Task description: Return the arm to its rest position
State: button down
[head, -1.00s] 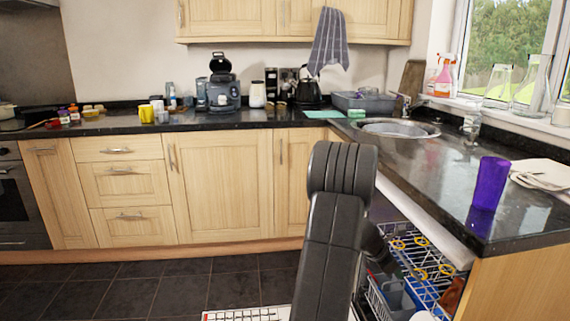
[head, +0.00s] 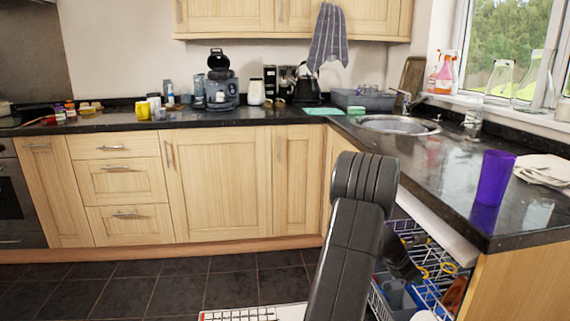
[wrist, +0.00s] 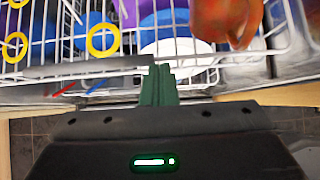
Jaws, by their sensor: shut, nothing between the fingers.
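My arm (head: 354,225) rises from the bottom of the head view, bent at its dark elbow, with its forearm running down toward the open dishwasher. My gripper (wrist: 160,82) shows in the wrist view with its green fingers together and nothing between them. It is near the front edge of the dishwasher rack (wrist: 215,57). In the head view my gripper is not clearly visible behind the arm and the rack.
The open dishwasher's rack (head: 428,290) lies under the right-hand counter, with yellow rings, a blue item and an orange-brown item (wrist: 226,20) in it. A purple cup (head: 493,178) stands near the counter's edge. The dark floor (head: 200,285) at the left is clear.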

jog(key=s+a+b, duration=0.3)
jog(key=a+b, duration=0.1)
jog(key=a, duration=1.5)
jog(key=w+a+f+p+v, duration=0.1)
jog(key=p+v, duration=0.3)
jog(key=v, duration=0.6)
jog(key=shift+s+a, duration=0.45)
jog(key=shift+a, duration=0.05)
